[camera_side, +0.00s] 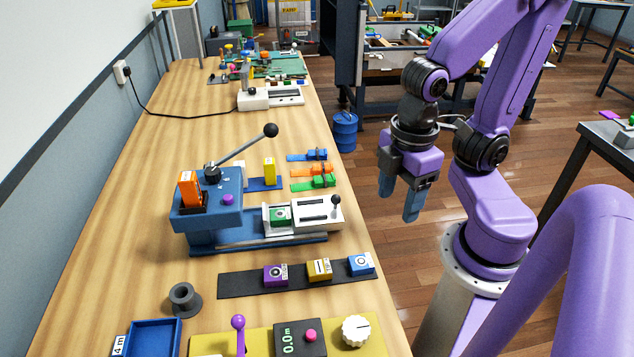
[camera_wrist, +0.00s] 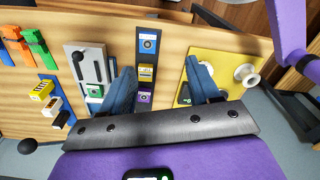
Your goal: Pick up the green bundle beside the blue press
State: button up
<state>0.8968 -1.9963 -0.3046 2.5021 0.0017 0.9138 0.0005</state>
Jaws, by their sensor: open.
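The green bundle (camera_side: 318,182) lies flat on the wooden table near its right edge, to the right of the blue press (camera_side: 205,212). It is the nearest of a row of strap bundles, with an orange bundle (camera_side: 312,169) close behind it and a blue bundle (camera_side: 308,155) beyond that. In the wrist view the green bundle (camera_wrist: 33,42) is at the upper left, outside the finger gap. My gripper (camera_side: 399,203) is open and empty, pointing down, to the right of the table edge and apart from the bundle. Its two blue fingers (camera_wrist: 160,78) are spread in the wrist view.
A white slide fixture (camera_side: 312,212) with a green block stands just in front of the green bundle. A black strip (camera_side: 230,286) with purple, yellow and blue blocks lies nearer. A yellow block (camera_side: 269,170) stands left of the bundles. The press lever (camera_side: 245,148) rises toward the back.

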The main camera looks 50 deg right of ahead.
jog(key=shift+c, duration=1)
